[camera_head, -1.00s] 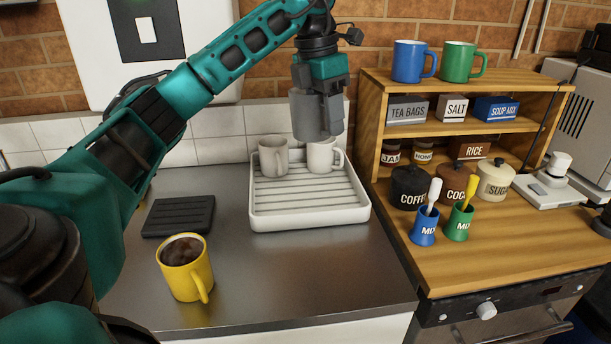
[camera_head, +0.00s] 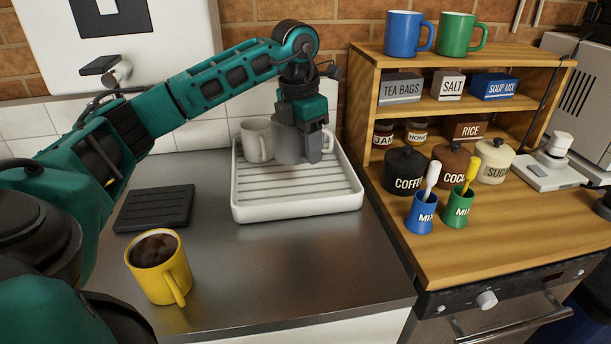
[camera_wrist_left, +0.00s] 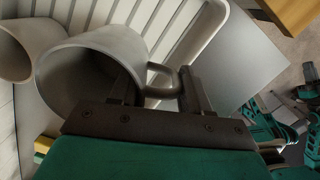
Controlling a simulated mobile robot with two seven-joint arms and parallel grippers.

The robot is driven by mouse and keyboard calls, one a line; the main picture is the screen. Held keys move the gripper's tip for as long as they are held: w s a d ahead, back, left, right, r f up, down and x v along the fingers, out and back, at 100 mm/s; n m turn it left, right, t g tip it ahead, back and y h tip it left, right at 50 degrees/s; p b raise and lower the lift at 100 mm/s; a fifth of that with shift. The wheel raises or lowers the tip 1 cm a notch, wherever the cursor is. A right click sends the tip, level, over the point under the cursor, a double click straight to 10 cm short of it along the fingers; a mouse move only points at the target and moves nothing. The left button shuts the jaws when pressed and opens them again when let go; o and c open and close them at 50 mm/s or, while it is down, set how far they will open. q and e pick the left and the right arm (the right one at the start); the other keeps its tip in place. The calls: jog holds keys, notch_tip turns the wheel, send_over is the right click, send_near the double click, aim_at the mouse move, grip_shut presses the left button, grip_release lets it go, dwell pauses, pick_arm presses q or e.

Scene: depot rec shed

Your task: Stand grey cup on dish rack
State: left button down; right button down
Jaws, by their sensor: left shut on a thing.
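The rack's front slats are clear. A yellow mug (camera_head: 160,268) with dark contents and a black mat (camera_head: 154,208) are on the counter. A wooden shelf (camera_head: 362,110) stands right.

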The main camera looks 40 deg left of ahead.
pick_arm(q)
notch_tip(320, 180, down, 7)
jog(key=shift+r, duration=0.1)
dwell(0.3)
jog(key=c, duration=0.5)
grip_release()
notch_tip(320, 180, up, 12)
jog(key=s, duration=0.1)
jog(key=shift+s, duration=0.2)
jog(key=shift+a, duration=0.1)
